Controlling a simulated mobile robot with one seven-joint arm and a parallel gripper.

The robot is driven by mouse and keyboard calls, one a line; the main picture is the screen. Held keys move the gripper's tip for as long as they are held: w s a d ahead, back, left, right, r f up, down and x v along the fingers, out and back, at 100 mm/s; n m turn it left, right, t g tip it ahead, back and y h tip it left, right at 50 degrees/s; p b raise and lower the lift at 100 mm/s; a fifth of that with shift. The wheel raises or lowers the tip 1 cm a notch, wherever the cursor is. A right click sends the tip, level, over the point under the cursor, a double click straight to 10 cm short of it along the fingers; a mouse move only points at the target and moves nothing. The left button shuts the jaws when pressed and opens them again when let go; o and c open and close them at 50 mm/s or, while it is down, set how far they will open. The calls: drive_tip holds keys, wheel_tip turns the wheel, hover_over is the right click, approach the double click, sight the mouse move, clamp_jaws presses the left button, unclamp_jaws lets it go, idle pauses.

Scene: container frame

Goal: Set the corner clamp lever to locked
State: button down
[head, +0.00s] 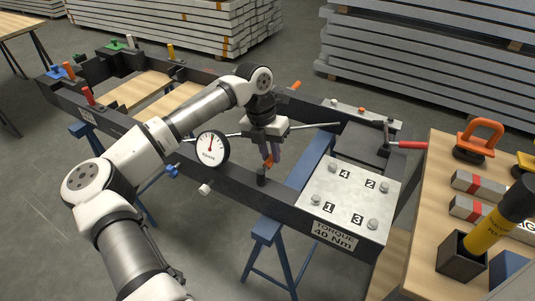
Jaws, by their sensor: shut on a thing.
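My gripper (270,153) points down over the dark container frame (235,178), left of the bolted plate. Its fingers are close together on a small orange piece (268,162), most of which they hide; I cannot tell what it belongs to. A black post (261,176) stands on the near rail just below it. A red-handled lever (408,145) lies sideways at the frame's right corner, clear of my gripper. Another red lever (88,95) stands tilted at the left end. I cannot tell for sure which is the corner clamp lever.
A dial gauge (212,149) sits at the near rail beside my arm. A metal plate (350,193) with numbered bolts covers the frame's right end. A wooden bench (425,230) at right holds an orange handle (481,135) and a yellow-black tool (490,230). Blue trestles (266,230) support the frame.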

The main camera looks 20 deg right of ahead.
idle(0.4)
drive_tip(key=c, duration=1.3)
unclamp_jaws()
wheel_tip(320, 180, up, 14)
drive_tip(key=w+a+b, duration=0.1)
drive_tip(key=w, duration=0.1)
drive_tip(key=shift+a+f+b, duration=0.2)
drive_tip(key=shift+a+b, duration=0.1)
drive_tip(key=shift+b, duration=0.05)
